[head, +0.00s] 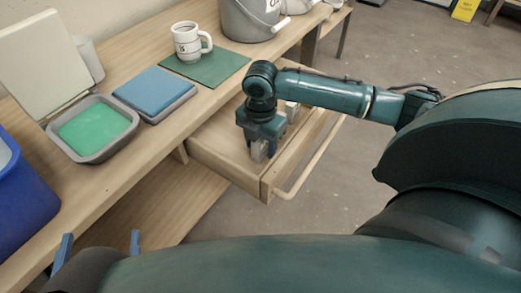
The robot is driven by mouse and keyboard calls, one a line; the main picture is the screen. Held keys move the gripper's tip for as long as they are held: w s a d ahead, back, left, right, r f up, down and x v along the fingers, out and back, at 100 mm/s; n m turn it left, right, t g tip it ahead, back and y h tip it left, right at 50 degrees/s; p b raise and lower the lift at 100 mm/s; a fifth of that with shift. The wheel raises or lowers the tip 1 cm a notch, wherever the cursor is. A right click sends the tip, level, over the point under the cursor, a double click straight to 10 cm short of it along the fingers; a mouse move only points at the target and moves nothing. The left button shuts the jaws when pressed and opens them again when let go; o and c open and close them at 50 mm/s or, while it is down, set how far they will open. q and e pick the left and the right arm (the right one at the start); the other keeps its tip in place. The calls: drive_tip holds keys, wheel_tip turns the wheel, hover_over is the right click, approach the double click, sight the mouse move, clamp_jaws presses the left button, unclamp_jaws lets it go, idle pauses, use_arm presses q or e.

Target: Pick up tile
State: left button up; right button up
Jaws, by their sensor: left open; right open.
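No loose tile can be clearly made out. A blue square slab (155,88) lies on a grey base on the bench, and a green square (96,128) fills a grey tray; I cannot tell if either is the tile. My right gripper (274,134) points down into the open wooden drawer (213,145), its jaws open. Gripper and arm hide part of the drawer floor, and I cannot tell whether anything lies beneath. My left gripper (99,245) is open at the bottom left, in front of the bench, with only its two blue fingertips showing clearly.
The wooden bench (185,112) holds a white mug (188,44) on a green mat (225,66), a grey bucket (245,20) and a cream panel (45,60). A blue bin (25,205) stands at the left. The drawer's handle bar (312,160) juts over open floor.

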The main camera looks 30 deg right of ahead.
drive_tip(key=shift+f, duration=0.5)
clamp_jaws()
